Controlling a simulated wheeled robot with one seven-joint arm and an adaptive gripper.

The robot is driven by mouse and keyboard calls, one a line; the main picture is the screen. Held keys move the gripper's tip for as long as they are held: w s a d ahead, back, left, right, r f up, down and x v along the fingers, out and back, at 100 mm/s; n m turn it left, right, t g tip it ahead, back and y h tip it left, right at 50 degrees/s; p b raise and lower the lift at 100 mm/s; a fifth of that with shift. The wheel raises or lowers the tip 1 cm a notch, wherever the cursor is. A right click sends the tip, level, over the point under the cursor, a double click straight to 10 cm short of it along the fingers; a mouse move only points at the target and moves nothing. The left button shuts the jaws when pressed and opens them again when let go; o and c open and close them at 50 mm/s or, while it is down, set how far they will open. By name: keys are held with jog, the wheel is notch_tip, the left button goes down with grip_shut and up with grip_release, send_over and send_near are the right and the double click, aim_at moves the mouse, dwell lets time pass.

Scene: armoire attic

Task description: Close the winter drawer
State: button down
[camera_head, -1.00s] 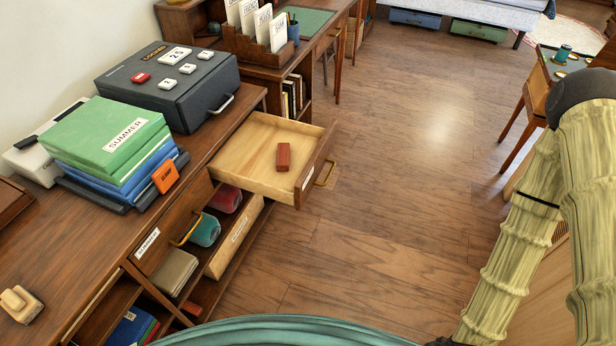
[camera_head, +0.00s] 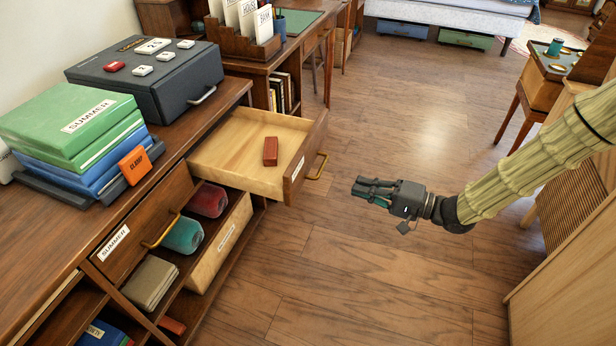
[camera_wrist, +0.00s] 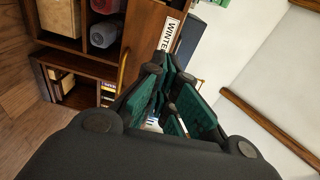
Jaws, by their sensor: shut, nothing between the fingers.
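The winter drawer (camera_head: 244,158) is pulled out of the dresser, its light wooden inside showing in the head view. A small red-brown block (camera_head: 270,151) lies in it. Its front carries a white label, which reads "WINTE" in the wrist view (camera_wrist: 169,35), and a brass handle (camera_head: 318,166). My gripper (camera_head: 357,190) is shut and empty, to the right of the drawer front and apart from it, pointing left toward it. In the wrist view my fingers (camera_wrist: 165,75) are close together, with the drawer front beyond them.
The summer drawer (camera_head: 148,236) is shut or nearly so, to the left. Below are open shelves with rolled cloths (camera_head: 184,235) and a labelled wooden bin (camera_head: 222,244). A dark case (camera_head: 150,85) and green books (camera_head: 70,120) stand on top. The floor (camera_head: 370,270) around my gripper is clear.

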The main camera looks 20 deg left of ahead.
jog(key=r+g, duration=0.1)
jog(key=r, duration=0.1)
jog(key=b, duration=0.3)
send_near(297, 165)
jog(key=shift+n+g+y, duration=0.3)
jog(key=shift+n+y, duration=0.1)
jog(key=a, duration=0.4)
jog(key=a+f, duration=0.1)
jog(key=a, duration=0.1)
jog(key=shift+w, duration=0.35)
jog(key=shift+a, duration=0.55)
jog(key=shift+a+r, duration=0.1)
